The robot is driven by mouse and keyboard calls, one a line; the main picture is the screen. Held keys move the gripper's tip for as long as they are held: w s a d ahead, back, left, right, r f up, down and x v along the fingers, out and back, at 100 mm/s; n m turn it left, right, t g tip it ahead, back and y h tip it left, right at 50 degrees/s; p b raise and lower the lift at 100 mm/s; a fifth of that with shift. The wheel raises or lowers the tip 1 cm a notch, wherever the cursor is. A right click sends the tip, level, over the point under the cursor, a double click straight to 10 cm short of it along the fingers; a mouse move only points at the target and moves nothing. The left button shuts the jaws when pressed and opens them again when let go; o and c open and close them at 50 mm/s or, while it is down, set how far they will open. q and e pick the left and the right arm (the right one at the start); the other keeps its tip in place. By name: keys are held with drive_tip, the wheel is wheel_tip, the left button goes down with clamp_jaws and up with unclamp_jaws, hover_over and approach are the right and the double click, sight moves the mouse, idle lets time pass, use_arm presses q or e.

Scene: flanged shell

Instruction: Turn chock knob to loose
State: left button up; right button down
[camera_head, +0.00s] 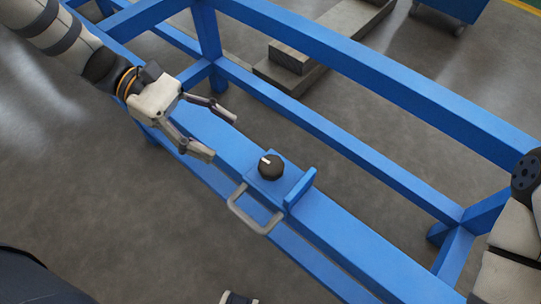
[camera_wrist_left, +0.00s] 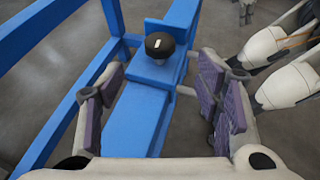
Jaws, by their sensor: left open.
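The chock knob (camera_head: 270,167) is a round black knob with a white pointer mark. It sits on a blue block on top of the blue beam, and it also shows in the left wrist view (camera_wrist_left: 159,46). In the head view its white mark points to the upper left. My left gripper (camera_head: 224,139) is open and empty, to the upper left of the knob and apart from it. In the left wrist view the knob stands beyond the gap between the spread fingers (camera_wrist_left: 158,88). My right gripper is not in view; only part of my right arm shows at the right edge.
A grey handle (camera_head: 252,213) sticks out from the beam on the near side of the knob. A raised blue plate (camera_head: 300,188) stands just right of the knob. Blue frame rails (camera_head: 370,70) run behind. Grey blocks (camera_head: 290,58) lie on the floor beyond.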

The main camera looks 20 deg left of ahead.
sight(271, 164)
use_arm(q)
drive_tip(key=x, duration=1.2)
drive_tip(key=shift+d+r+b, duration=0.1)
drive_tip(key=shift+r+b, duration=0.15)
drive_tip(key=shift+b, duration=0.15)
drive_tip(key=shift+c, duration=0.3)
drive_tip(key=c, duration=1.1)
